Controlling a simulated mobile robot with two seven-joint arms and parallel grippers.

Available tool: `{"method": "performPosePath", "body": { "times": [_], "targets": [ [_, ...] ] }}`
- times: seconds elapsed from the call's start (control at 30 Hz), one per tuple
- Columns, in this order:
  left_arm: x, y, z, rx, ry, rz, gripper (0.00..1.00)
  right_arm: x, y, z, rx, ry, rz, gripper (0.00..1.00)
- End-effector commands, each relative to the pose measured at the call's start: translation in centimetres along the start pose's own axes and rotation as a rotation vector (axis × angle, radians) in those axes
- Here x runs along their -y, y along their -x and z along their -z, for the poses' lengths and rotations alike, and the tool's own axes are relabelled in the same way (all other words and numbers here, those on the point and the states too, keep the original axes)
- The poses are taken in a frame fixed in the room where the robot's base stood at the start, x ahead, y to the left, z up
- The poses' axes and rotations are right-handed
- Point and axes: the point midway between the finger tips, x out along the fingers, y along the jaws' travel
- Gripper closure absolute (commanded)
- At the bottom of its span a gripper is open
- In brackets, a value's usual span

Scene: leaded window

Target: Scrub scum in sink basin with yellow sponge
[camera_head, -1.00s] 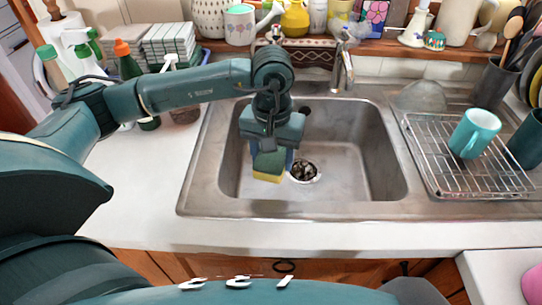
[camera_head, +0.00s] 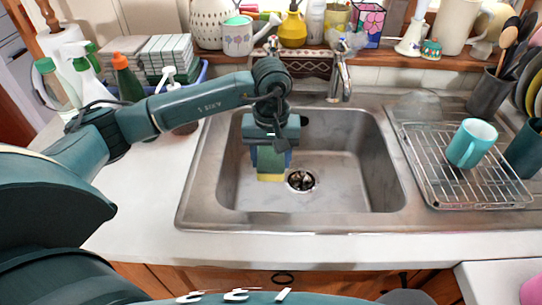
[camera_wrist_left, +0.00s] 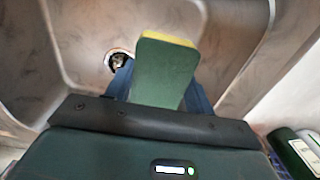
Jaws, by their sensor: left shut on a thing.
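The sink basin (camera_head: 345,175) is grey metal with brownish smears on its floor. A round drain (camera_head: 300,181) lies in its floor, and it also shows in the left wrist view (camera_wrist_left: 118,60). My left gripper (camera_head: 271,165) reaches down into the left part of the basin. It is shut on the sponge (camera_head: 270,177), which has a yellow layer and a green layer. In the left wrist view the sponge (camera_wrist_left: 165,72) shows its green face, with a yellow edge at the far end. I cannot tell whether the sponge touches the basin floor. My right gripper is not in view.
A faucet (camera_head: 339,75) stands behind the basin. A wire rack (camera_head: 455,180) with a teal mug (camera_head: 471,143) is on the right drainboard. Bottles and stacked tiles (camera_head: 165,58) crowd the left counter. The basin's right half is clear.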

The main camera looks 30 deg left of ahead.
Motion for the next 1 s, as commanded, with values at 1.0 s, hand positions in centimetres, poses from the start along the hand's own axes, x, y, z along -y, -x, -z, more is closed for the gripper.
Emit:
{"method": "performPosePath", "body": {
  "times": [1.0],
  "targets": [
    [0.1, -11.5, -0.1, 0.001, 0.001, 0.001, 0.65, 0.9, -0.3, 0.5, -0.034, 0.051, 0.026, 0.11]
  ]
}}
